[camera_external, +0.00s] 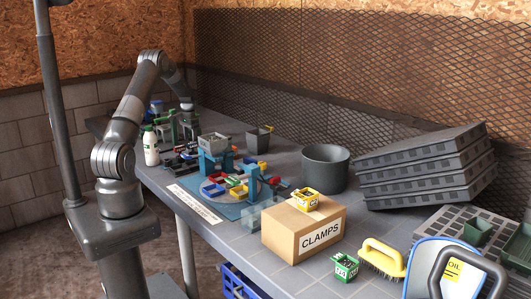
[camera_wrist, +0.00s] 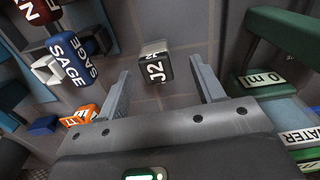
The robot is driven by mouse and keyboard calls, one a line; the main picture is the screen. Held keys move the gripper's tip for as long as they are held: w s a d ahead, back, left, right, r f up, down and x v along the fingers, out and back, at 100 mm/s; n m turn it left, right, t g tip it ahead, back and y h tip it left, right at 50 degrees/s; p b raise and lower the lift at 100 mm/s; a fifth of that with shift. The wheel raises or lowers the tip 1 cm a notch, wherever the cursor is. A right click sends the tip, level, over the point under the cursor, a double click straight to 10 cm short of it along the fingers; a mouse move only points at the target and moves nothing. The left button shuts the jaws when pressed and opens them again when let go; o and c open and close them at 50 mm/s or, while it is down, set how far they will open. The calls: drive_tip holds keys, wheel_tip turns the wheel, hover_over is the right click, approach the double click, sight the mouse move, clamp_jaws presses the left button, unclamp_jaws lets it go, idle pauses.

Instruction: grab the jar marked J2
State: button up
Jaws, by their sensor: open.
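The jar marked J2 (camera_wrist: 156,66) is a small dark grey block-like jar with white labels reading J2. In the wrist view it lies ahead of my gripper (camera_wrist: 161,76), between the lines of the two open fingers and apart from both. Nothing is held. In the external view my gripper (camera_external: 188,107) hangs over the far end of the table, and I cannot pick out the J2 jar there.
In the wrist view a blue SAGE jar (camera_wrist: 68,60) and an orange jar (camera_wrist: 78,117) stand left. A green stand with a 0 ml label (camera_wrist: 262,80) is close on the right. In the external view a white bottle (camera_external: 151,147) stands at the table's left edge.

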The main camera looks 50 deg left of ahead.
drive_tip(key=f, duration=0.5)
drive_tip(key=shift+w+d+f, duration=0.25)
drive_tip(key=shift+w+f, duration=0.05)
drive_tip(key=shift+f, duration=0.05)
drive_tip(key=shift+c, duration=0.4)
drive_tip(key=c, duration=1)
